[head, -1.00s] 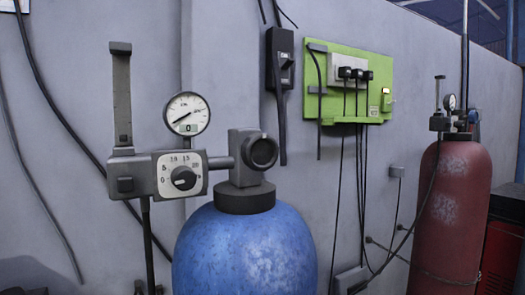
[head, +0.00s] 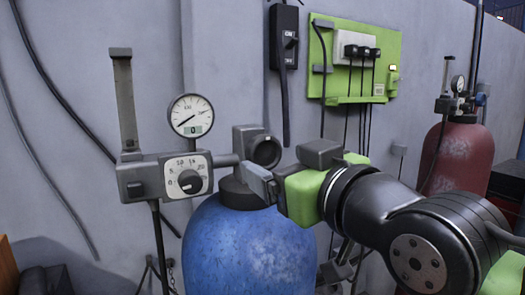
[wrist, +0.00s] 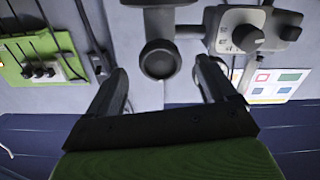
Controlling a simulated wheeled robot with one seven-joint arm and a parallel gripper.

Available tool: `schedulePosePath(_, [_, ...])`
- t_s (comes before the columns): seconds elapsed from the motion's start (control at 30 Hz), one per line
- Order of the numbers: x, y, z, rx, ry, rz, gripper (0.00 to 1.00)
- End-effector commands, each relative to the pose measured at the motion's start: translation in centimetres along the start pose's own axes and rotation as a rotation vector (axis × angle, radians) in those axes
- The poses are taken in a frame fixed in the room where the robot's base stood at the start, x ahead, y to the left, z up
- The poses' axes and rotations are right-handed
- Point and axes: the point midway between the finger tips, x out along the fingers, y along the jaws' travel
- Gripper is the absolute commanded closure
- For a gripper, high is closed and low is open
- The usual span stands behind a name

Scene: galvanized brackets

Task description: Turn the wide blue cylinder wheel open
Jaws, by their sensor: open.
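The wide blue cylinder (head: 235,250) stands upright against the wall, partly hidden by my gripper. Its dark round valve wheel (head: 265,151) faces outward on the valve block at its top. In the wrist view the wheel (wrist: 160,60) appears between the two fingertips, seemingly beyond them. My gripper (head: 262,183) is in front of the cylinder neck, just below the wheel in the head view. Its fingers (wrist: 163,68) are spread apart with nothing held. I cannot tell the exact gap between fingers and wheel.
A regulator box with a dial (head: 185,178) and a pressure gauge (head: 191,115) sit left of the wheel. A red cylinder (head: 452,160) stands at the right. A green panel (head: 390,60) with plugs and cables hangs on the wall behind.

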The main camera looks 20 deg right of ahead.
Motion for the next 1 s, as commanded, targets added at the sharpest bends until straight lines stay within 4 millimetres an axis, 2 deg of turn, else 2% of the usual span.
schedulePosePath(0.1, [2.9, 0.0, 0.0, 0.001, -0.005, 0.0, 0.16])
schedulePosePath(0.2, [4.4, 0.1, -0.1, 0.001, -0.003, 0.001, 0.16])
schedulePosePath(0.33, [5.4, 0.1, -0.1, 0.0, 0.0, 0.002, 0.16])
schedulePosePath(0.57, [5.5, 0.0, 0.0, 0.0, 0.0, 0.001, 0.16])
schedulePosePath(0.9, [5.5, 0.0, 0.0, 0.0, -0.001, 0.001, 0.66])
schedulePosePath(1.0, [5.5, 0.0, 0.0, -0.001, -0.001, 0.001, 0.68])
